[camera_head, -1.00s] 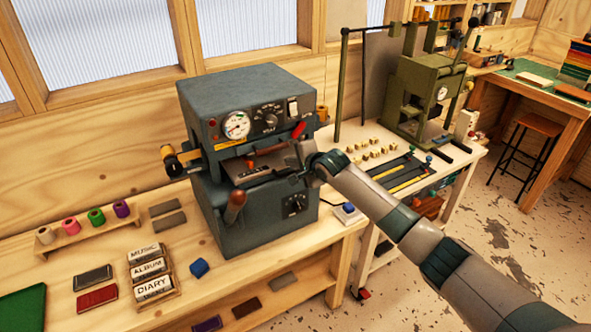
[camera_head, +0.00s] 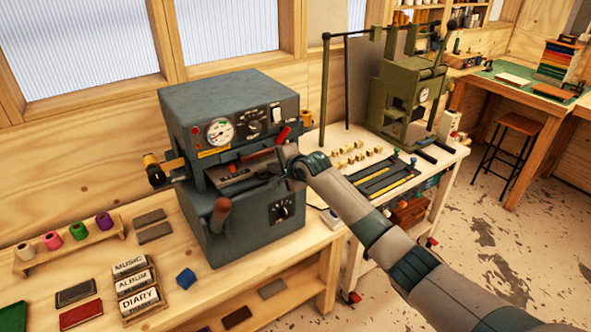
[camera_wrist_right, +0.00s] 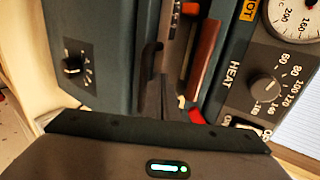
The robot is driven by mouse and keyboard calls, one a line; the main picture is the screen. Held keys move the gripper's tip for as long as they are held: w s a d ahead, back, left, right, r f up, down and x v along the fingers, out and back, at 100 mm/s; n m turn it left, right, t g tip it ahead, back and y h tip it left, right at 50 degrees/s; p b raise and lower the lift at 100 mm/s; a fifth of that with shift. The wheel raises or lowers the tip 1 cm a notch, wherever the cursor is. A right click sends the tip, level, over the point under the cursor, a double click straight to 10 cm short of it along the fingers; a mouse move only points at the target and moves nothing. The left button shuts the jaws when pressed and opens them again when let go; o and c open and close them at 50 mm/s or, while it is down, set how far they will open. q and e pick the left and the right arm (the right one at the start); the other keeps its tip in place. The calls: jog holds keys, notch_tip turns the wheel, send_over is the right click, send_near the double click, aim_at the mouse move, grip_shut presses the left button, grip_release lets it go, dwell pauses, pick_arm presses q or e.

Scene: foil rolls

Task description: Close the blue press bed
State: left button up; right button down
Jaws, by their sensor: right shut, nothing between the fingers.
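The blue-grey press (camera_head: 230,115) stands on the bench, with a gauge and dial on its upper block. Its bed (camera_head: 245,178) shows in the gap between the upper and lower blocks; how far out it sits is hard to tell. My right gripper (camera_head: 281,158) is shut and empty at the right side of this gap, beside the red-tipped lever. Its fingertips partly hide the bed's right end. In the right wrist view, the dark fingers (camera_wrist_right: 160,90) reach into the gap between the blocks; whether they touch the bed is unclear. My left gripper is not in view.
A wooden-handled lever (camera_head: 220,214) sticks out at the press's front. A green press (camera_head: 410,90) stands on a cart to the right.

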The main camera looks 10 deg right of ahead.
jog(key=b+v, duration=0.4)
jog(key=v, duration=1.3)
jog(key=shift+b, duration=0.3)
